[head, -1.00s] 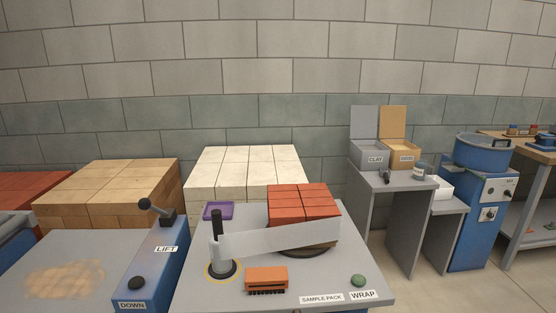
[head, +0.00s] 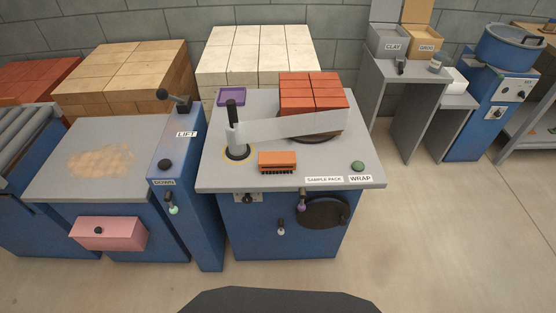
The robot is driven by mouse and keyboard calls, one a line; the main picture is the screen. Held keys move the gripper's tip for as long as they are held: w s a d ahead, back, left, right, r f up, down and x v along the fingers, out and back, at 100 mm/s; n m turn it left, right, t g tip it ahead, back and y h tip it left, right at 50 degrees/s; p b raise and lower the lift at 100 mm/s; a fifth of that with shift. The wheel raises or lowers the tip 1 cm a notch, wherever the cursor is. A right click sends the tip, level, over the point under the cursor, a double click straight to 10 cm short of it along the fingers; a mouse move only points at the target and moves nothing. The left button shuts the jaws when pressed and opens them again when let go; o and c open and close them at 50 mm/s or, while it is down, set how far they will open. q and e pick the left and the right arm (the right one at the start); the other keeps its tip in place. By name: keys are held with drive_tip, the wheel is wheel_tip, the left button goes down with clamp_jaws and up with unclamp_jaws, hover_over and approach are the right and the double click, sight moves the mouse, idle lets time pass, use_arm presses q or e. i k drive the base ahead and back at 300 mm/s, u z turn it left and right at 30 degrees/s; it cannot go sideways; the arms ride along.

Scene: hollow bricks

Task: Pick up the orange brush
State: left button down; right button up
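The orange brush (head: 277,159) lies on the grey top of the wrap table (head: 222,177), near its front edge, with its dark bristles facing down and toward the front. It stands apart from the post with the black handle (head: 235,137) to its left. Neither of my grippers shows in the head view.
Red bricks (head: 312,93) sit behind the brush on a round dark plate, with a pale film strip (head: 290,126) stretched to the post. A green button (head: 358,166) is at right, a purple tray (head: 231,96) at back left. Floor (head: 420,240) in front right is clear.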

sight(270, 161)
drive_tip(key=u, duration=3.9)
drive_tip(key=k, duration=1.35)
drive_tip(key=z, duration=1.3)
